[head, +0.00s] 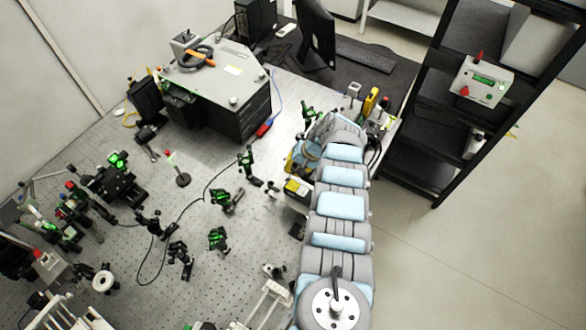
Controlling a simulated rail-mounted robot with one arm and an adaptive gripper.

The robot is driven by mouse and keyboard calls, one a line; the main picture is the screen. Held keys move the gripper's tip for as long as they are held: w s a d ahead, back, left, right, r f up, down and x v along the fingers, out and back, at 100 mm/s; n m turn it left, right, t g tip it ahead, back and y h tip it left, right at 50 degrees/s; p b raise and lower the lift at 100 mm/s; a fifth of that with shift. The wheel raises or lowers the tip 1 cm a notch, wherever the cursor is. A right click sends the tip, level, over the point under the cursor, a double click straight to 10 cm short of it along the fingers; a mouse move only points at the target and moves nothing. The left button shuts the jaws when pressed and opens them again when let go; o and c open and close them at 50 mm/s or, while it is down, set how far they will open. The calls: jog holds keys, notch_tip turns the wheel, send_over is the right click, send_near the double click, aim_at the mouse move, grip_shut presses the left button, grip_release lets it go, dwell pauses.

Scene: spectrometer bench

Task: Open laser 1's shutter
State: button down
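My arm reaches up the picture over the right part of the optical table (120,240), and its far end is near the table's right edge. My gripper is not visible, hidden under or behind the wrist. No label reading laser 1 is legible, and I cannot tell which part is its shutter. A small box with a yellow label (297,188) sits just left of my arm. A yellow and blue item (302,156) is beside the wrist, partly covered. A yellow upright part (371,101) stands just beyond the arm's end.
A large grey-topped box (218,82) stands at the back of the table. Several optic mounts, one dark with green (219,238), crowd the middle and left. A controller with a green display (482,82) sits on the black shelf rack (420,160) at right. Floor is clear below right.

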jog(key=shift+f+b, duration=0.2)
jog(key=shift+b, duration=0.2)
jog(key=shift+w+f+b, duration=0.1)
jog(key=shift+b, duration=0.45)
jog(key=shift+f+b, duration=0.1)
jog(key=shift+b, duration=0.85)
jog(key=b, duration=0.3)
jog(key=g+b, duration=0.1)
jog(key=b, duration=0.3)
jog(key=shift+w+d+f+y, duration=0.15)
jog(key=shift+w+f+y, duration=0.05)
jog(key=shift+y, duration=0.1)
jog(key=b, duration=0.7)
jog(key=shift+f+m+b, duration=0.1)
jog(key=shift+m+b, duration=0.2)
jog(key=shift+b, duration=0.1)
jog(key=b, duration=0.3)
jog(key=shift+r+g+y+b, duration=0.2)
jog(key=shift+g+y+b, duration=0.1)
jog(key=shift+b, duration=0.05)
jog(key=shift+r, duration=0.2)
jog(key=c, duration=1.1)
grip_release()
jog(key=shift+s, duration=0.1)
jog(key=shift+o, duration=0.2)
